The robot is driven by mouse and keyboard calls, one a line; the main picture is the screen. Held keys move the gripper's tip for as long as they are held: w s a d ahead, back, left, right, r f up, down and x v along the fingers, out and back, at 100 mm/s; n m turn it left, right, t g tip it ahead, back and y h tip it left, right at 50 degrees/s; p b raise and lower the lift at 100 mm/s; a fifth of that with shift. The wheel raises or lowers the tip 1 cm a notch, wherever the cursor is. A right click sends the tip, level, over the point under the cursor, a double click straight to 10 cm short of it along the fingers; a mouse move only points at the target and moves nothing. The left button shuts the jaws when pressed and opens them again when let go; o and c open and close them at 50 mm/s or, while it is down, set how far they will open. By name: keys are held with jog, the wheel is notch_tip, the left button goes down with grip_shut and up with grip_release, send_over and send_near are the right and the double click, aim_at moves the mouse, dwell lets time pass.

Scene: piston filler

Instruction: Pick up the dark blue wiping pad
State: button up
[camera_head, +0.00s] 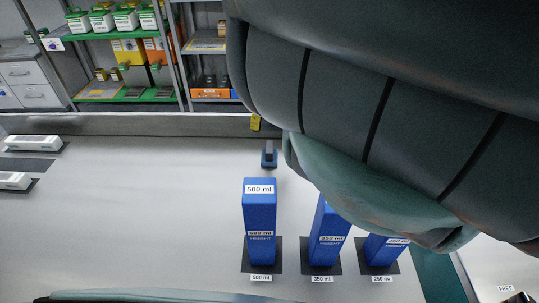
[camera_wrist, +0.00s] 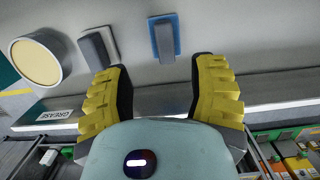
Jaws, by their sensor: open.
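The blue wiping pad (camera_wrist: 155,42), a flat blue base with a grey block handle, lies on the grey table in the wrist view. It also shows in the head view (camera_head: 269,159), near the table's back edge. My gripper (camera_wrist: 160,66) is open and empty, with yellow ribbed fingers spread apart. The pad is beyond the fingertips, roughly in line with the gap between them and apart from both. In the head view my arm hides most of the gripper.
A second grey-handled block (camera_wrist: 99,47) and a round cream-topped tin (camera_wrist: 36,62) near a GREASE label (camera_wrist: 56,114) sit to the left. Blue height blocks (camera_head: 259,220) stand in front of the pad. A raised ledge (camera_head: 130,124) runs along the back, with shelves behind.

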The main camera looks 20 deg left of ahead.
aim_at(269, 146)
notch_tip(269, 146, down, 2)
jog(key=shift+s+f, duration=0.15)
jog(key=shift+f, duration=0.05)
jog(key=f, duration=0.3)
jog(key=s+f+p, duration=0.1)
jog(key=shift+a+f, duration=0.2)
jog(key=shift+a, duration=0.05)
jog(key=shift+f, duration=0.35)
grip_shut()
